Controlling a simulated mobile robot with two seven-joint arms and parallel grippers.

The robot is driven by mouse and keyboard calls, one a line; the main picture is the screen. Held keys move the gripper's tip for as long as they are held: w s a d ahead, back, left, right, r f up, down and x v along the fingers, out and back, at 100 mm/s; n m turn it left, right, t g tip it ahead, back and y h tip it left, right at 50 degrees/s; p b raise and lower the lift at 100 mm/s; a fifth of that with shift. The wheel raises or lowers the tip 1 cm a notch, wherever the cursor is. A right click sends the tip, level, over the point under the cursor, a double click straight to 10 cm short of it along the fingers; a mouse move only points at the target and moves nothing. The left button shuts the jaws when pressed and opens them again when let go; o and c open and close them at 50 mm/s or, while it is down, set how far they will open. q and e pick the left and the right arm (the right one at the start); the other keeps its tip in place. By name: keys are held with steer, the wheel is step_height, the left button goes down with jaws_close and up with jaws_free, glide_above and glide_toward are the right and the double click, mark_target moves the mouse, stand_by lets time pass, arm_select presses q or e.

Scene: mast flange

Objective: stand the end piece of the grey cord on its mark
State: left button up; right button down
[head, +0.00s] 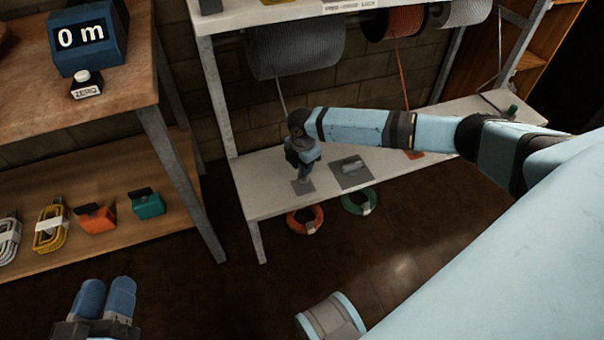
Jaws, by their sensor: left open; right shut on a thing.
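A grey cord (282,98) hangs from the left grey spool (296,50) and runs down behind my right gripper. My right gripper (304,170) is shut on the cord's end piece (304,177), which is small and mostly hidden by the fingers. It points down over a flat grey mark (305,188) near the left end of the pale bench (262,201). I cannot tell whether the end piece touches the mark. My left gripper (105,285) is open and empty at the bottom left, away from the bench.
A grey plate (351,172) with a lighter patch lies right of the mark. An orange spool (397,22) hangs above. A wooden table (120,95) with a "0 m" display (85,38) stands left.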

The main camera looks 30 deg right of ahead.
step_height(320, 180, down, 3)
steer(key=shift+r+b, duration=0.1)
steer(key=shift+b, duration=0.25)
arm_select(q)
steer(key=shift+d+f+g, duration=0.1)
steer(key=shift+f+g, duration=0.2)
steer(key=shift+f, duration=0.65)
arm_select(e)
steer(key=shift+f, duration=0.2)
steer(key=c, duration=0.9)
jaws_free()
steer(key=shift+r, duration=0.25)
step_height(320, 180, up, 12)
steer(key=p, duration=0.5)
steer(key=shift+p, duration=0.3)
arm_select(q)
step_height(320, 180, up, 8)
steer(key=t, duration=0.3)
steer(key=shift+s+a+n, duration=0.2)
steer(key=shift+a+n, duration=0.1)
steer(key=shift+a, duration=0.05)
arm_select(e)
steer(key=shift+f, duration=0.1)
